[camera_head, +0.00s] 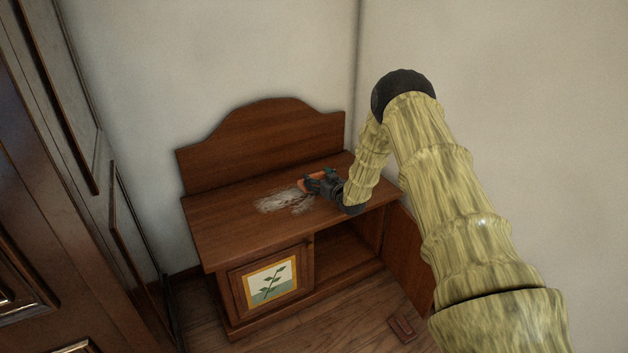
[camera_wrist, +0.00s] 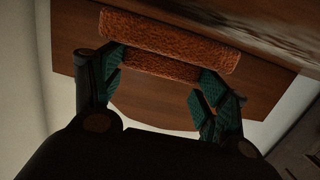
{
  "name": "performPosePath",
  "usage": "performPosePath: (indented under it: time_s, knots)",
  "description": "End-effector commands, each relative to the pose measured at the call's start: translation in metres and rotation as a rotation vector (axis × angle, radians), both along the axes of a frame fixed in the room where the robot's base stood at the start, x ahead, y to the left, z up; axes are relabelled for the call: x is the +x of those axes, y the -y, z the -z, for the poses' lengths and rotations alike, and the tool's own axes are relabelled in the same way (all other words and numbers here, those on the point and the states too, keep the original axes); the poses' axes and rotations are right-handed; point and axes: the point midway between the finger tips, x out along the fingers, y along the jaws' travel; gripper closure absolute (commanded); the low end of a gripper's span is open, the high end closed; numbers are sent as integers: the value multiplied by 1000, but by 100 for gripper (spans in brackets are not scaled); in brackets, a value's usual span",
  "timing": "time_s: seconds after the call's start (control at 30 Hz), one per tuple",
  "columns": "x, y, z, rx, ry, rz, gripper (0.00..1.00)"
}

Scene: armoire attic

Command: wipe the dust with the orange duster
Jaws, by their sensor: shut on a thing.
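The orange duster (camera_head: 311,184) is at the right edge of the dust patch, on the cabinet top. In the wrist view the duster (camera_wrist: 170,42) is a rough orange bar across the fingertips. My gripper (camera_head: 322,184) is shut on the duster; the wrist view shows its dark fingers with green pads (camera_wrist: 163,85) on either side of it. The dust (camera_head: 284,200) is a pale grey-white smear on the wooden top; part of it shows in the wrist view (camera_wrist: 240,20). I cannot tell whether the duster touches the surface.
The low wooden cabinet (camera_head: 225,218) has a curved back panel, a closed door with a plant picture (camera_head: 270,280), and an open compartment with its door swung out (camera_head: 408,258). A small reddish-brown object (camera_head: 402,328) lies on the floor. A dark armoire (camera_head: 60,190) stands left.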

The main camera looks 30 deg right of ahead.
Motion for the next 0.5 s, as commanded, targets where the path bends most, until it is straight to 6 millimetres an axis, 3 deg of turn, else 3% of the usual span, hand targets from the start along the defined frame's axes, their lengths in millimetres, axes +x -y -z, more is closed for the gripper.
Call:
performPosePath:
  time_s: [0.23,0.5]
  knots:
    - [2,4,4,-2,-4,0,49]
    - [18,3,6,-1,-4,0,49]
